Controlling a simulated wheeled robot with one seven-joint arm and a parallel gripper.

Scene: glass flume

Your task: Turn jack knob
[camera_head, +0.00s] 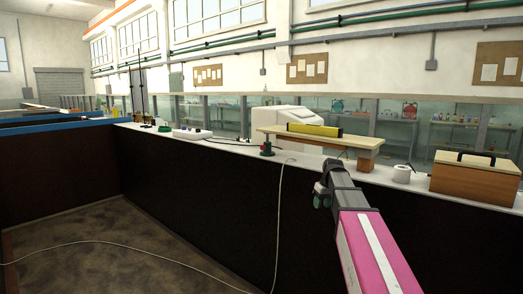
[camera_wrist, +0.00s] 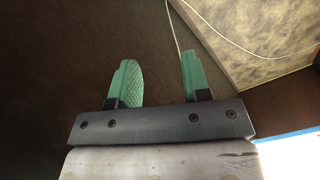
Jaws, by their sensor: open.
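A small jack (camera_head: 267,144) with a green base stands on the pale ledge, under the left end of a wooden board. Its knob is too small to make out clearly. The board (camera_head: 360,143) carries a yellow bar like a spirit level (camera_head: 313,130). My gripper (camera_head: 321,197) is in front of the dark wall below the ledge, right of and lower than the jack in the picture, and apart from it. In the wrist view its green fingers (camera_wrist: 158,62) are spread with nothing between them. The jack is not in the wrist view.
The ledge (camera_head: 225,145) also holds a white power strip (camera_head: 191,134), a white roll (camera_head: 402,174) and a wooden box (camera_head: 475,179) with a dark handle. A pale cable (camera_head: 281,205) hangs down the dark wall to the floor. Glass panels run behind the ledge.

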